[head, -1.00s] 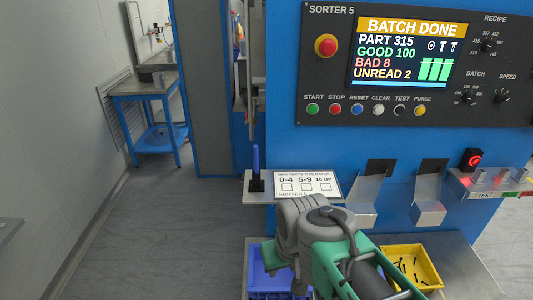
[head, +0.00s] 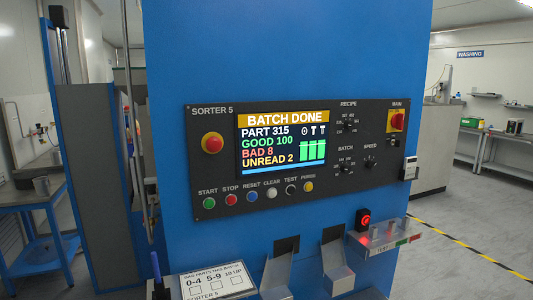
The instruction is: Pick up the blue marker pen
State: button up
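The blue marker pen (head: 155,266) stands upright in a small dark holder (head: 161,291) at the lower left of the head view. The holder is at the left end of a ledge on the front of the blue sorter, and the bottom of the frame cuts into it. A white card (head: 217,283) headed "BAD PARTS THIS BATCH" with boxes 0-4, 5-9 and 10 UP lies just right of the pen. The pen appears apart from any gripper. My gripper and arm are outside this view.
The sorter's panel (head: 300,190) carries a screen (head: 281,143) reading BATCH DONE, BAD 8, with buttons and dials. Two metal chutes (head: 338,262) and a clear test shelf (head: 385,240) jut out right of the card. A blue table (head: 40,212) stands far left. Open floor (head: 470,220) lies right.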

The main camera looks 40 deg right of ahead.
aim_at(154, 257)
jog(key=z, duration=0.05)
jog(key=k, duration=1)
jog(key=u, duration=0.95)
jog(key=i, duration=1.2)
jog(key=z, duration=0.25)
